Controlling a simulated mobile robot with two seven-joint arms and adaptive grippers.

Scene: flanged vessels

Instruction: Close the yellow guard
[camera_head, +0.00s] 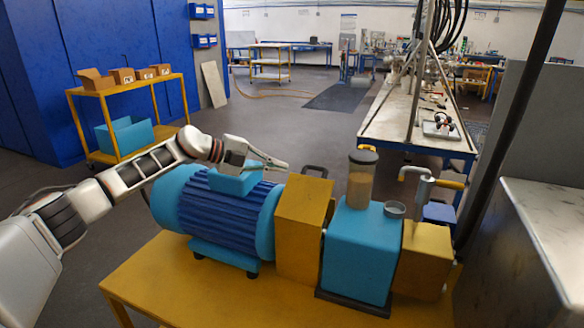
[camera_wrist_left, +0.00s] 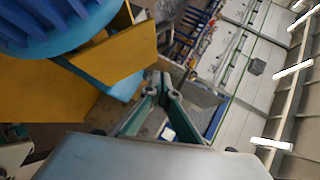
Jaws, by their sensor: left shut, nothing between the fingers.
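The yellow guard (camera_head: 303,225) stands between the blue motor (camera_head: 225,215) and the light-blue pump housing (camera_head: 358,250) in the head view. It leans slightly, and a dark handle (camera_head: 316,170) is on its top. My left gripper (camera_head: 286,167) comes in from the left above the motor. Its fingers are together and empty, with the tips just left of the guard's handle; whether they touch the guard I cannot tell. The left wrist view shows the shut fingertips (camera_wrist_left: 163,82) beside a yellow panel (camera_wrist_left: 115,52), apparently the guard. My right gripper is not in view.
A second yellow block (camera_head: 424,260) with a grey crank-like pipe is to the right. All this sits on a yellow table (camera_head: 165,280). A metal box (camera_head: 550,230) stands at the far right.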

